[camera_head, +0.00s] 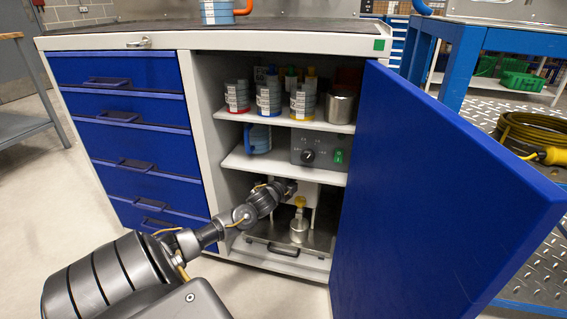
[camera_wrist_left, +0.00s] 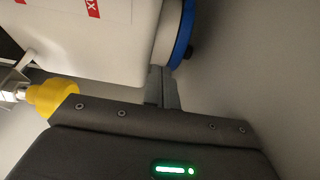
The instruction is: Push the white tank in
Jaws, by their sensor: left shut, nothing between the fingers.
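The white tank (camera_wrist_left: 105,38) fills the upper left of the left wrist view, with red label patches and a blue ring (camera_wrist_left: 181,35) at its right end. In the head view a pale part of the tank (camera_head: 311,190) shows in the cabinet's bottom compartment, partly hidden by my gripper. My left gripper (camera_head: 290,187) reaches into this compartment. In the wrist view its fingers (camera_wrist_left: 163,86) are shut and empty, close to the tank near the blue ring; I cannot tell whether they touch. My right gripper is not in view.
A yellow-topped metal fitting (camera_head: 299,228) stands in the compartment, near the tank; its yellow knob (camera_wrist_left: 52,97) is close to my gripper. The open blue door (camera_head: 440,190) bounds the right. Shelves above hold several labelled cans and a grey control box (camera_head: 319,151).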

